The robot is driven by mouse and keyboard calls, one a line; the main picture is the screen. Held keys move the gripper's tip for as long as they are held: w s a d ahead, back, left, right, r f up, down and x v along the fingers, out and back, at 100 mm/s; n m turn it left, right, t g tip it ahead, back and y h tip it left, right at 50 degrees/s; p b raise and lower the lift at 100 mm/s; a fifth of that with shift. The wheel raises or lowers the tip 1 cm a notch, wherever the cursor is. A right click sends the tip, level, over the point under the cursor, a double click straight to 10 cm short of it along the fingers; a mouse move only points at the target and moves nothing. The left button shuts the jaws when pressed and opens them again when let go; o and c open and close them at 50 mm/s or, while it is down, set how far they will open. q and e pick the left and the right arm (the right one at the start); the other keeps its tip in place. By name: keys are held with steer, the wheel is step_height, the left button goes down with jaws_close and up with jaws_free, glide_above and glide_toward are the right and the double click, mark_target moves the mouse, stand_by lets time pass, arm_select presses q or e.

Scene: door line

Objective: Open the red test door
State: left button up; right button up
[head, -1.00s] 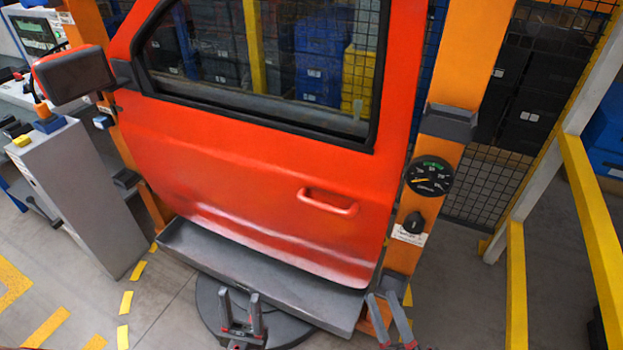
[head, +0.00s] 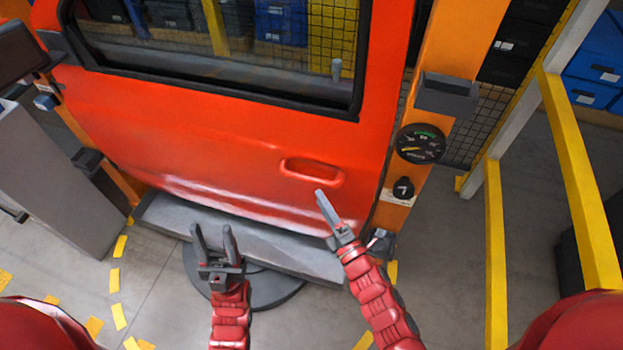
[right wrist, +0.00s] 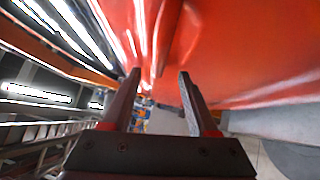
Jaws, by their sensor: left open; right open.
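The red test door (head: 230,140) stands shut in its orange frame in the head view, with a window in its upper part. Its red pull handle (head: 313,171) is on the right side below the window. My right gripper (head: 325,208) is open and empty, a little below the handle and in front of the door panel. In the right wrist view its two fingers (right wrist: 160,85) stand apart, with red door surface (right wrist: 240,50) close by; the handle is not clear there. My left gripper (head: 213,240) is open and empty, low in front of the grey sill.
A round gauge (head: 420,144) and a black knob (head: 403,188) sit on the orange post right of the door. A grey ledge (head: 160,215) runs under the door. Yellow rails (head: 497,250) stand at the right, a grey cabinet (head: 50,180) at the left.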

mark_target(312, 183)
steer(key=p+x, duration=0.1)
steer(key=x, duration=0.5)
steer(key=shift+w, duration=0.15)
jaws_close()
steer(key=shift+f, duration=0.1)
stand_by(1.2)
